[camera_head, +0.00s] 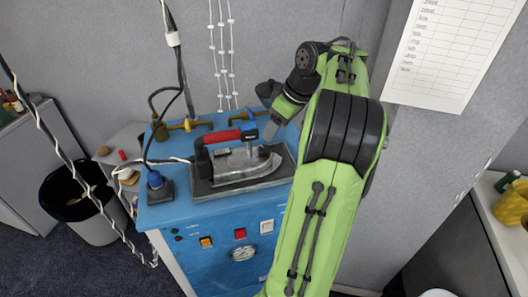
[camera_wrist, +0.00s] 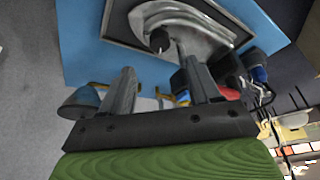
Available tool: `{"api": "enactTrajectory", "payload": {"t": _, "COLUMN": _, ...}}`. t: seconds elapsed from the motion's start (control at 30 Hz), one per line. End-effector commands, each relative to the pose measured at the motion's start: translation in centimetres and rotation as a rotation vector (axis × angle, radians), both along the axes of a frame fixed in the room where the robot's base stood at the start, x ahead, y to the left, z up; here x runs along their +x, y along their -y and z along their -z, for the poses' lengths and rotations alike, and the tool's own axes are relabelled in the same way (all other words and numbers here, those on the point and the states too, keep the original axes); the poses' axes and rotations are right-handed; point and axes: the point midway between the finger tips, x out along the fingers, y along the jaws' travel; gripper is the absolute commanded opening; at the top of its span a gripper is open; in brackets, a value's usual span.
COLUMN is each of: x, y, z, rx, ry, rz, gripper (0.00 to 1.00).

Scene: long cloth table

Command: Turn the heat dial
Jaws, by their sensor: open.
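The iron (camera_head: 240,164), with a red handle (camera_head: 226,136), rests on a dark tray on the blue station. A round black knob (camera_wrist: 158,40) shows on the iron's grey body in the wrist view; it may be the heat dial, but no markings are readable. In the head view a small dark part (camera_head: 223,152) sits under the handle. My gripper (camera_head: 268,112) is open and empty, above the back right of the station near the iron's tip. In the wrist view its two fingers (camera_wrist: 158,72) are spread apart, with the iron beyond them.
Brass valves (camera_head: 188,125) and cables stand behind the iron. A black and blue fitting (camera_head: 156,184) is at the station's left corner. The blue front (camera_head: 222,265) carries a gauge (camera_head: 243,253) and switches. A wall is close behind.

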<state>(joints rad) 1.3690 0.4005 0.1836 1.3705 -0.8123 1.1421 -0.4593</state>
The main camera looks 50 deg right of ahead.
Motion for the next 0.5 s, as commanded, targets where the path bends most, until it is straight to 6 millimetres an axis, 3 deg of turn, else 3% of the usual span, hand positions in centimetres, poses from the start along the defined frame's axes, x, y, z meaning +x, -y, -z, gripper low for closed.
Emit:
{"api": "enactTrajectory", "payload": {"t": 0.03, "x": 0.5, "y": -0.1, "z": 1.9, "rx": 0.001, "ry": -0.001, "rz": -0.002, "gripper": 0.62}}
{"api": "enactTrajectory", "payload": {"t": 0.2, "x": 2.1, "y": -0.3, "z": 5.5, "rx": 0.002, "ry": -0.001, "rz": -0.001, "gripper": 0.62}}
{"api": "enactTrajectory", "payload": {"t": 0.33, "x": 2.9, "y": -0.3, "z": 7.2, "rx": 0.0, "ry": 0.0, "rz": 0.0, "gripper": 0.62}}
{"api": "enactTrajectory", "payload": {"t": 0.5, "x": 3.2, "y": -0.3, "z": 7.9, "rx": -0.002, "ry": -0.001, "rz": 0.002, "gripper": 0.62}}
